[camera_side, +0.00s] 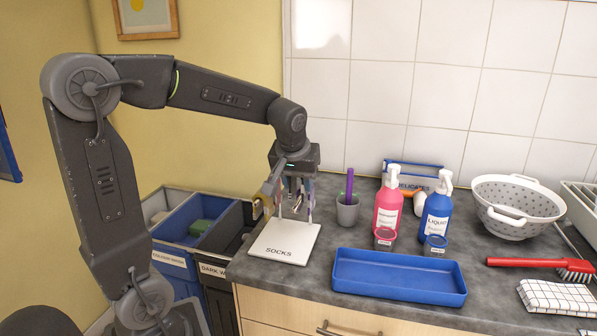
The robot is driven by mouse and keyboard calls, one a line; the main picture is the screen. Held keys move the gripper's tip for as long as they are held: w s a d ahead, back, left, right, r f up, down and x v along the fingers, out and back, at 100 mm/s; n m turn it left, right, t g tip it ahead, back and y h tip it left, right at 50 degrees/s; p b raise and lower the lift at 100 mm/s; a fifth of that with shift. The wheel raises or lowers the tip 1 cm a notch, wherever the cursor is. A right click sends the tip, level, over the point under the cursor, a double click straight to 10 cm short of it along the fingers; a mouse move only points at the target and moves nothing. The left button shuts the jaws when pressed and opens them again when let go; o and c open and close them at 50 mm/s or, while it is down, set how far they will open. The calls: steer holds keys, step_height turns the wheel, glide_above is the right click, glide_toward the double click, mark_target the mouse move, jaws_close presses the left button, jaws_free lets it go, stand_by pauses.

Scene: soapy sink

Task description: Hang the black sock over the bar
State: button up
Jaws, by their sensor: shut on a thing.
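My gripper (294,188) points down over the white base labelled SOCKS (284,250), near the left end of the counter. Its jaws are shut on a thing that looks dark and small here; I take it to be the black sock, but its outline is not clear. Thin pale uprights rise from the base beside my fingers. The bar itself is mostly hidden behind my gripper. A mustard-brown piece (267,196) shows just left of my fingers; I cannot tell whether it hangs on the bar.
Left of the counter stand open bins, one labelled DARK (213,270). Right of the base are a grey cup (347,212), a pink bottle (388,210), a blue bottle (436,218), an empty blue tray (398,276), a white colander (518,205) and a red brush (525,262).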

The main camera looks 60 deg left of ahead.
mark_target(298, 201)
steer(key=shift+f, duration=3.2)
steer(key=o, duration=1)
steer(key=v, duration=1.4)
steer(key=s+d+f+m+h, duration=0.1)
steer(key=s+d+f+m, duration=0.1)
steer(key=s+d+m, duration=0.1)
steer(key=s+d+f+m+t+h, duration=0.1)
steer(key=s+d+f+m, duration=0.1)
steer(key=s+d+m, duration=0.1)
steer(key=s+d+f+m+t+h, duration=0.1)
steer(key=s+d+f+m, duration=0.1)
steer(key=s+d, duration=0.3)
steer(key=shift+d+m, duration=0.5)
steer(key=shift+d, duration=0.15)
